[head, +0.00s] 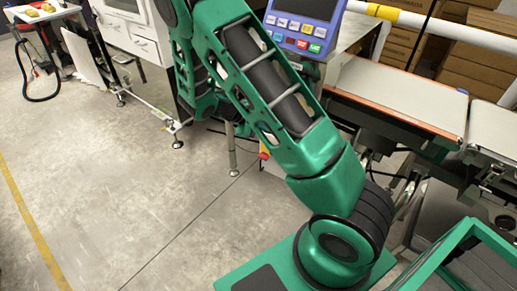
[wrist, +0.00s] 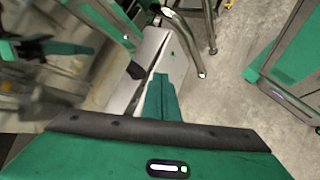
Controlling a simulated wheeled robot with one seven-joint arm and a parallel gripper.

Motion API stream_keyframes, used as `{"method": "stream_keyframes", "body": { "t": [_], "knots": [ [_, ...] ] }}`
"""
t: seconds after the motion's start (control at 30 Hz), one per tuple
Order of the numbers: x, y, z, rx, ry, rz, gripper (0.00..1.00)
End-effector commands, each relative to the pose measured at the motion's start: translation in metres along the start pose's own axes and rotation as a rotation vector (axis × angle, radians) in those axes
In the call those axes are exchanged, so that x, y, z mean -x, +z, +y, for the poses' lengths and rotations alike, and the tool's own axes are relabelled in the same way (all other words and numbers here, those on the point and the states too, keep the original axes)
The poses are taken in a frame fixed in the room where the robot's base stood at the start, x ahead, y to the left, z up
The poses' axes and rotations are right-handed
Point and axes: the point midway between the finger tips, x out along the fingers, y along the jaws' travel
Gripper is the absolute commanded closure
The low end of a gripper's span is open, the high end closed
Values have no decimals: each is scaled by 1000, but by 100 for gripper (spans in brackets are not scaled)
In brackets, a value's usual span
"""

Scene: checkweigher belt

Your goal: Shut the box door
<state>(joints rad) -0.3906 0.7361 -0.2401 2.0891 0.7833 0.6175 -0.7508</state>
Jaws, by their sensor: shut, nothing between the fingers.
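In the wrist view, my gripper (wrist: 160,82) shows as a narrow teal pair of fingers, shut and empty. Just beyond its tips are pale grey panels (wrist: 174,62) with a dark narrow gap between them and a small black part (wrist: 136,71) at the left. These may be the box and its door, but I cannot tell for sure, nor how far the door stands open. Whether the fingertips touch the panel is unclear. In the head view my green arm covers the middle, the gripper is hidden behind it, and no box door can be made out.
A bent metal tube (wrist: 184,42) stands close beyond the fingers. In the head view, a conveyor belt (head: 400,95) and a blue control panel (head: 303,22) are at the right. A white cabinet (head: 140,43) stands at upper left. The floor (head: 110,170) at left is clear.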

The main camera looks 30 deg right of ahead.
Motion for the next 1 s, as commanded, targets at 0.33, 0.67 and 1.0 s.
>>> {"method": "stream_keyframes", "body": {
  "t": [0.33, 0.67, 1.0],
  "knots": [
    [-17, -95, -36, 357, 332, -108, 100],
    [-31, -168, -86, 686, 666, -237, 100],
    [-42, -207, -126, 901, 904, -352, 100]
  ]
}}
